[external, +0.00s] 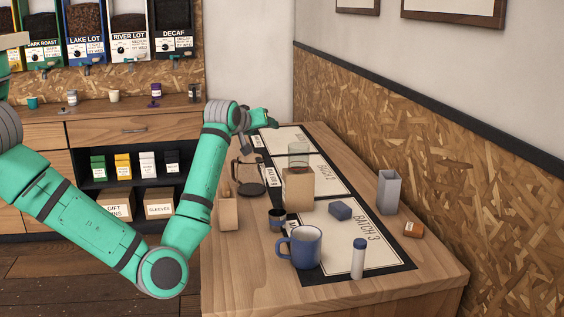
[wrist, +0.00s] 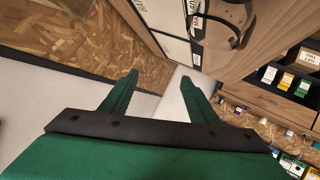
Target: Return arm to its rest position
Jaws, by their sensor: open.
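My green arm reaches from the left over the wooden table (external: 235,285) in the external view. My gripper (external: 272,120) is above the table's far end, near the back wall. In the wrist view its two green fingers (wrist: 160,92) are spread apart with nothing between them. Beyond the fingers show a pale wall, the table's edge and part of the glass carafe (wrist: 228,22). In the external view the gripper is small and partly hidden by my wrist.
A shelf counter (external: 150,122) stands behind, left.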

